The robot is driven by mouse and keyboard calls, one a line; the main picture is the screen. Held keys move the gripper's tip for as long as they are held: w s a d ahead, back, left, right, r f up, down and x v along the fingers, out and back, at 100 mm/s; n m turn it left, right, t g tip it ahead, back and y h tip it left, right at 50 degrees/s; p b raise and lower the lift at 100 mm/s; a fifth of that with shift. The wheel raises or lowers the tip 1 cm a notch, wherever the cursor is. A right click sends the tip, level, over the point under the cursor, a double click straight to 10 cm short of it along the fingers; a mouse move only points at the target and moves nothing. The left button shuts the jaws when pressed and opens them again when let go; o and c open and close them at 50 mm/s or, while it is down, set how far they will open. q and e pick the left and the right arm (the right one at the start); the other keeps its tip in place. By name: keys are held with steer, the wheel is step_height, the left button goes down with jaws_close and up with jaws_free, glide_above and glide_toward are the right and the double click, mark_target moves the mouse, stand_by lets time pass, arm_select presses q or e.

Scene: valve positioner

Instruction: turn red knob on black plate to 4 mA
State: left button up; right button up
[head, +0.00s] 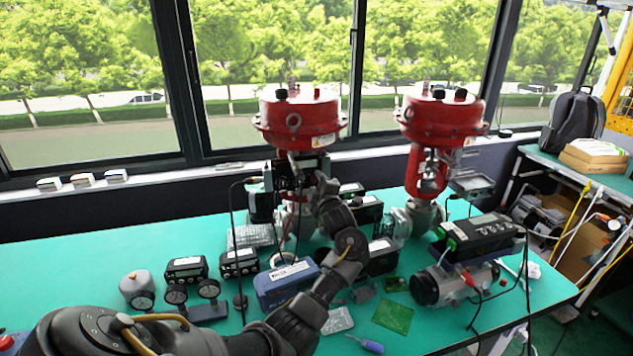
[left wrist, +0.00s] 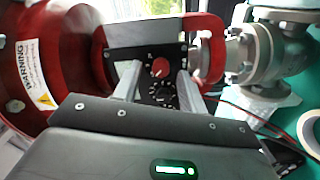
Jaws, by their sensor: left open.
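The red knob (left wrist: 160,67) sits on a black plate (left wrist: 127,55) with small markings and a round dial below the knob, in the left wrist view. The markings are too small to read. My left gripper (left wrist: 160,77) is open, with one finger to each side of the knob and no clear contact. In the head view my left arm reaches from the lower left to the left red-topped valve (head: 300,120), where my left gripper (head: 308,172) is small and dark against the valve. The knob is not discernible there. My right gripper is out of view.
A second red-topped valve (head: 440,120) stands to the right. A blue box (head: 286,283), gauges (head: 190,292), a green board (head: 393,315) and a screwdriver (head: 366,344) lie on the teal table (head: 60,265). The table's left part is mostly free. A warning label (left wrist: 40,75) is close to the gripper.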

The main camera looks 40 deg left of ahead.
arm_select(q)
steer(key=shift+w+a+f, duration=0.1)
steer(key=shift+w+a, duration=0.25)
steer(key=shift+a, duration=0.1)
jaws_close()
